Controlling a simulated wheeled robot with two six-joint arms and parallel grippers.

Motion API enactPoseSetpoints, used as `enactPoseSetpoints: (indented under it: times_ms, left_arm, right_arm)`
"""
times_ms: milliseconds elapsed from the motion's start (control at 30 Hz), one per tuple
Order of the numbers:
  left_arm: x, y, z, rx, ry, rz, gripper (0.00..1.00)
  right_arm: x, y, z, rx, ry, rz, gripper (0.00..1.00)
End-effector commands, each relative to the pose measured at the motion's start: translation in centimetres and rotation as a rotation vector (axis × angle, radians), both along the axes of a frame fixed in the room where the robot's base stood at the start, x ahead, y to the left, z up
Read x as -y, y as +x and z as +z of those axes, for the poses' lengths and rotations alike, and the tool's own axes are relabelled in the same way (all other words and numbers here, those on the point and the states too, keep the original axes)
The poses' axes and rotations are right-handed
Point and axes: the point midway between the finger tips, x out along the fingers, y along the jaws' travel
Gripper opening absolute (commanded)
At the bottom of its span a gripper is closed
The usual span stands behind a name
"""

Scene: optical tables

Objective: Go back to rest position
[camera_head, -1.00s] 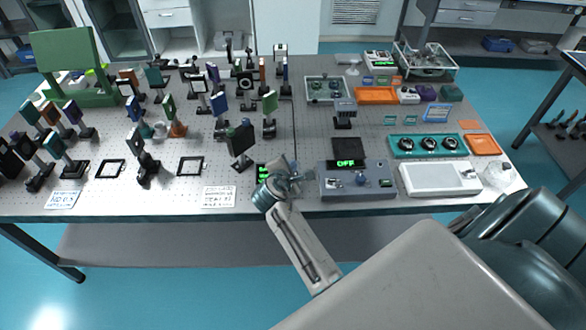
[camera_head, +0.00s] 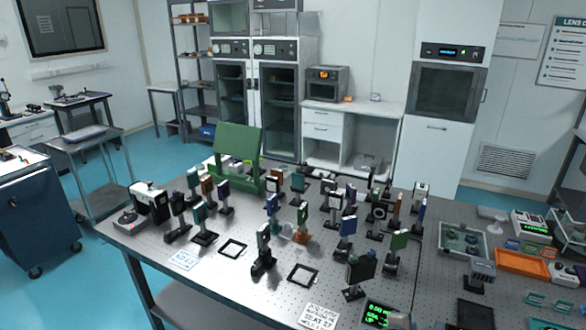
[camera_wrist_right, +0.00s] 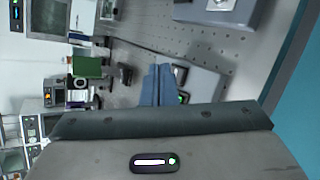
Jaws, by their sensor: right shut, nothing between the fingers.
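My right gripper shows in the right wrist view (camera_wrist_right: 160,86) as two blue-grey fingers closed together with nothing between them. In the head view only a small grey part of it (camera_head: 399,320) shows at the bottom edge, next to a small display with green text (camera_head: 378,314). The optical table (camera_head: 215,265) bears several post-mounted optics. My left gripper is in neither view.
A green stand (camera_head: 238,160) rises at the table's back left. A grey box (camera_wrist_right: 215,10) lies near the top of the wrist view. An orange tray (camera_head: 522,263) sits at the right. Blue floor (camera_head: 85,290) is clear at the left.

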Motion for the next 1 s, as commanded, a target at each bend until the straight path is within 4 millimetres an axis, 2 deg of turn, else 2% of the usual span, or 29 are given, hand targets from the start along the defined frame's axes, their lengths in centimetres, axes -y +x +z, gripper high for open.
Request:
enactPoseSetpoints:
  times_ms: [100,200,300,400,600,900,1000]
  left_arm:
    - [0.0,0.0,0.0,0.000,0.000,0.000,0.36]
    - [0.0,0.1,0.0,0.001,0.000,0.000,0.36]
    - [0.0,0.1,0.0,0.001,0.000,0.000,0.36]
    - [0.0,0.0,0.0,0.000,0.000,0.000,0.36]
    - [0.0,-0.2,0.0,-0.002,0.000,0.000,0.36]
    - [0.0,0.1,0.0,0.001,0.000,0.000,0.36]
    - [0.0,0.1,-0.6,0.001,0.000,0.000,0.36]
  right_arm:
    - [0.1,-5.8,-1.5,0.082,0.233,-0.131,0.00]
    - [-0.8,-11.3,-2.2,0.152,0.482,-0.276,0.00]
    - [-1.9,-15.4,-2.2,0.188,0.665,-0.396,0.00]
    - [-3.1,-18.5,-1.9,0.201,0.799,-0.489,0.00]
    - [-5.3,-23.3,-0.8,0.196,0.987,-0.640,0.00]
    - [-8.0,-28.8,1.2,0.153,1.166,-0.815,0.00]
    - [-7.9,-28.1,-1.2,0.150,1.164,-0.826,0.00]
